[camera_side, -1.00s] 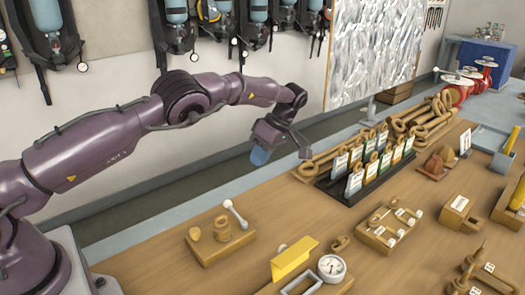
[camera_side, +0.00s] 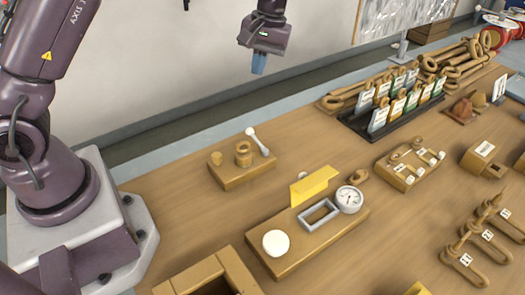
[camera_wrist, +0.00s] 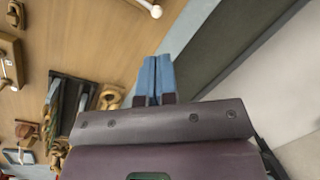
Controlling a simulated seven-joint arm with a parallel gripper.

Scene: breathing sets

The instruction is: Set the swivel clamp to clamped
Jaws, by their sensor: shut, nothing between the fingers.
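What looks like the swivel clamp is a wooden block (camera_side: 240,175) on the bench, left of centre in the side view. It carries a short round peg, a thicker ringed post (camera_side: 243,155) and a tilted metal lever with a white ball end (camera_side: 250,131). The white ball and part of the lever also show at the top of the wrist view (camera_wrist: 155,11); the rest is cut off there. My gripper (camera_side: 259,64) hangs in the air above and behind the block, apart from it. Its blue fingers point down and are together and empty, as the wrist view shows (camera_wrist: 158,62).
A wooden fixture with a yellow plate (camera_side: 313,186), a dial gauge (camera_side: 349,199) and a white disc (camera_side: 276,243) lies in front. A black rack of cards (camera_side: 375,125) and wooden hooked pieces stand to the right. Bare bench surrounds the block.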

